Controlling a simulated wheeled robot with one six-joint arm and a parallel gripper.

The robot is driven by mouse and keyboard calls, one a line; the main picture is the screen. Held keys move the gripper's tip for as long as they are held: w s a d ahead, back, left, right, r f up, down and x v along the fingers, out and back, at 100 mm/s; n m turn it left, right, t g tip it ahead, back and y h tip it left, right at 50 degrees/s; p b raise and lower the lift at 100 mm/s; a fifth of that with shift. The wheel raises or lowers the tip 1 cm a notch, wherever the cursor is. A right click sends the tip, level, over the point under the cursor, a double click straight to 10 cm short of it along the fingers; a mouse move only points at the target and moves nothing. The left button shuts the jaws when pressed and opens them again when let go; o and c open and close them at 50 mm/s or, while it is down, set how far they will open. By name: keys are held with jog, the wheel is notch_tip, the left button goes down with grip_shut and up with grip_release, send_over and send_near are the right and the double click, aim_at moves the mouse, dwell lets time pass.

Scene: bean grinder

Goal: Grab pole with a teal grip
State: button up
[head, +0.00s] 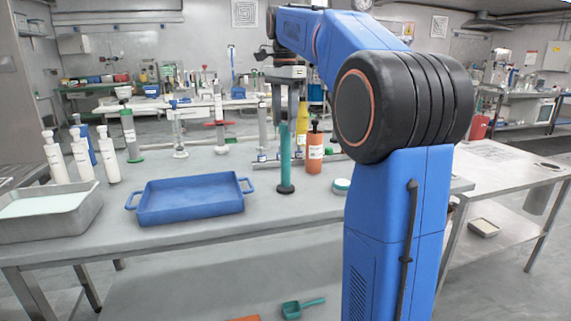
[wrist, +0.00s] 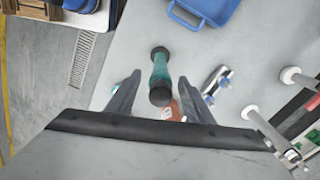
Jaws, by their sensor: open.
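The pole with a teal grip (head: 285,158) stands upright on a dark round base on the grey table, right of the blue tray. In the wrist view the teal pole (wrist: 160,74) shows from above, with dark ends. My gripper (head: 284,117) is above the pole in the head view, fingers pointing down. In the wrist view the two fingers of my gripper (wrist: 160,80) are apart, one on each side of the pole in the picture. I see no contact with it, and the exact height gap is hard to tell.
An orange bottle (head: 314,158) stands close to the right of the pole, with a small teal-rimmed round dish (head: 341,187) in front. The blue tray (head: 190,200) lies to the left. White bottles (head: 108,158) and a grey basin (head: 45,222) are farther left.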

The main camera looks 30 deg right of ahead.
aim_at(286, 140)
jog(key=shift+w+d+f, duration=0.1)
jog(key=shift+d+f, duration=0.1)
jog(key=shift+f, duration=1.5)
jog(key=shift+d+f, duration=0.2)
jog(key=shift+f, duration=1.5)
grip_shut()
